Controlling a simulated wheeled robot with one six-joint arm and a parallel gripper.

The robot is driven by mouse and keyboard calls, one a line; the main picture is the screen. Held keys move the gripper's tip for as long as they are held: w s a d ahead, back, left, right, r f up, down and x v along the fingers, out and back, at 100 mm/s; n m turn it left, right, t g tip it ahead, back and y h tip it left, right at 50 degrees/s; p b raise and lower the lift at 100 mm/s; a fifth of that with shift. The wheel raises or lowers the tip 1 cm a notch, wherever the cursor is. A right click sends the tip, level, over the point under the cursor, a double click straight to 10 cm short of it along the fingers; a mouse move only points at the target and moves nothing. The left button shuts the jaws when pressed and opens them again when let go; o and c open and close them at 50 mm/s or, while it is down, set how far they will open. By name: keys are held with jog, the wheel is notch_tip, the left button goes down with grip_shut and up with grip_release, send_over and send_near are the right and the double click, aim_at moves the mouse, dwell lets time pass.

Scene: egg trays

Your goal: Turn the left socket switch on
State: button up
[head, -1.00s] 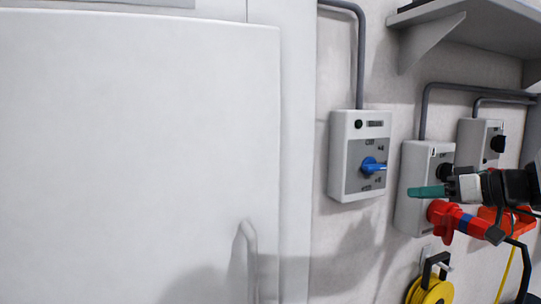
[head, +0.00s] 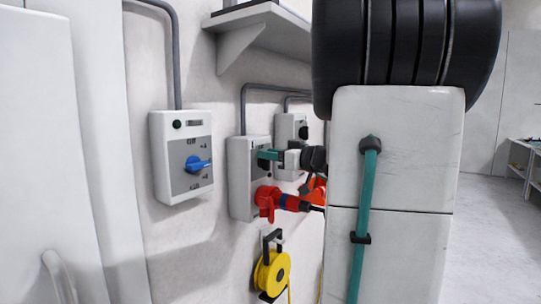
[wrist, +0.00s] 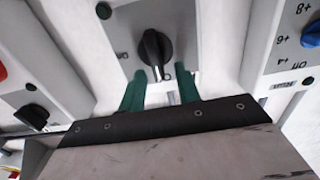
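The left socket (head: 241,190) is a pale box on the wall, with a black knob (wrist: 153,50) above a red plug (head: 268,202). In the wrist view its knob is upper middle, with its handle pointing roughly down the picture. My gripper (wrist: 160,72) is open, its two green fingers spread on either side of the lower end of that handle. I cannot tell whether they touch it. In the head view my gripper (head: 265,155) is in front of the box at knob height and hides most of the knob.
A box with a blue knob (head: 196,164) is left of the socket. A second socket box (head: 289,128) is to its right. A yellow cable reel (head: 272,272) hangs below, and a grey shelf (head: 258,20) juts out above.

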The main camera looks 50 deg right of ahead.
grip_shut()
jog(key=shift+f, duration=0.1)
jog(key=shift+f, duration=0.1)
